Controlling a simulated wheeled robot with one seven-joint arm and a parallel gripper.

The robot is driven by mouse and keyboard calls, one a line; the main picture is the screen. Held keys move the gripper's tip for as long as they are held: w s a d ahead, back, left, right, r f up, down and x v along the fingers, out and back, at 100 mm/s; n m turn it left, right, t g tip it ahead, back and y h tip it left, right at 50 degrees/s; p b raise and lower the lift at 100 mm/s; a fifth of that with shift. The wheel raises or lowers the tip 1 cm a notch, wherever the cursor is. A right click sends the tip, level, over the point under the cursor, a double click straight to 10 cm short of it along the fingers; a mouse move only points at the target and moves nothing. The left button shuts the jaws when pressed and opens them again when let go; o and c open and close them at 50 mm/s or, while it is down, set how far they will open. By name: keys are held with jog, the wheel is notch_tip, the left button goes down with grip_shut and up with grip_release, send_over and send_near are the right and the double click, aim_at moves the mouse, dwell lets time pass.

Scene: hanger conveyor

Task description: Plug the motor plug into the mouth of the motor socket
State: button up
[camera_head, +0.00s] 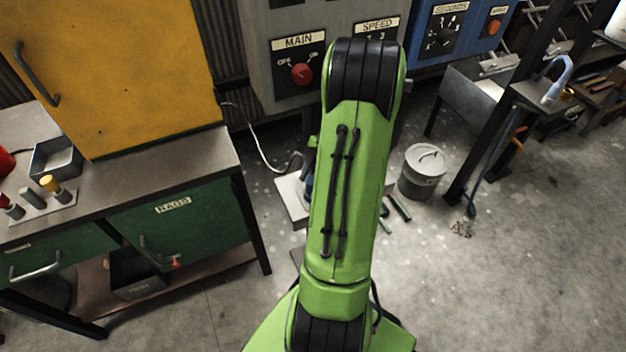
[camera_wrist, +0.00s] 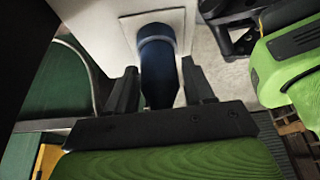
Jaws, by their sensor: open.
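In the wrist view my gripper (camera_wrist: 160,88) is open, with its two black fingers apart. A dark blue round-bodied piece (camera_wrist: 158,66) shows between and beyond the fingers, against a pale plate (camera_wrist: 112,30). I cannot tell whether this piece is the motor plug, the motor socket or both, nor whether a finger touches it. In the head view a sliver of blue (camera_head: 308,186) shows at the left edge of my arm, above a pale block (camera_head: 291,200) on the floor. My arm hides the gripper and most of that spot there.
A pale cable (camera_head: 262,150) hangs from the grey control cabinet (camera_head: 262,62) toward the block. A green workbench (camera_head: 185,222) stands at left. A lidded grey bucket (camera_head: 423,170) and dark bits lie right of my arm. The floor at lower right is clear.

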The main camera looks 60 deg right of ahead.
jog(key=o, duration=0.6)
jog(key=shift+c, duration=0.2)
jog(key=p+v, duration=0.3)
jog(key=v, duration=0.4)
jog(key=shift+r, duration=0.25)
jog(key=shift+s+d, duration=0.1)
